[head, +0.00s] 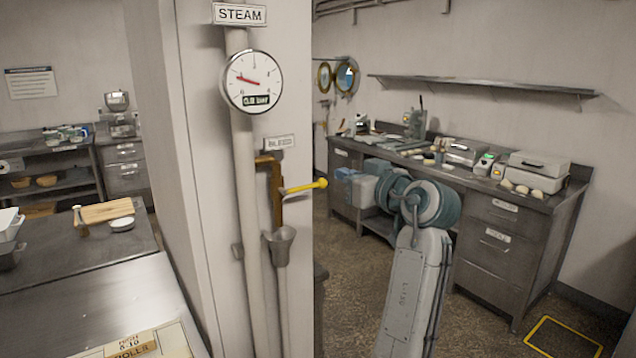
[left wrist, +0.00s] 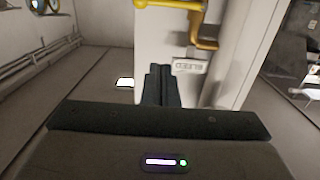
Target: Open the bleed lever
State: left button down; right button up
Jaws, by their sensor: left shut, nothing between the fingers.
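The bleed lever (head: 305,187) is a yellow handle with a rounded end. It sticks out to the right, nearly level, from a brass pipe (head: 276,190) under the BLEED sign (head: 279,142). In the left wrist view the picture is upside down; the yellow lever (left wrist: 168,4) shows at the top edge and the BLEED sign (left wrist: 190,66) below it. My left gripper (head: 342,174) is right of the lever's end in the head view, apart from it in the picture. Its dark fingers (left wrist: 160,72) are shut and empty. My right gripper is not in view.
A funnel (head: 280,245) stands below the brass pipe. A round gauge (head: 252,81) and STEAM sign (head: 240,14) are above, beside a tall pale pipe (head: 245,190). A steel counter (head: 520,225) with trays and tools is behind my arm. A worktop (head: 90,290) is at the left.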

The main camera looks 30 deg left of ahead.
pick_arm(q)
jog(key=shift+a, duration=0.1)
jog(key=p, duration=0.5)
send_over(304, 186)
jog(key=d, duration=0.4)
jog(key=f, duration=0.1)
jog(key=f+p, duration=0.1)
jog(key=f, duration=0.1)
jog(key=a+f+p, duration=0.1)
jog(key=shift+w+f, duration=0.25)
jog(key=shift+w, duration=0.05)
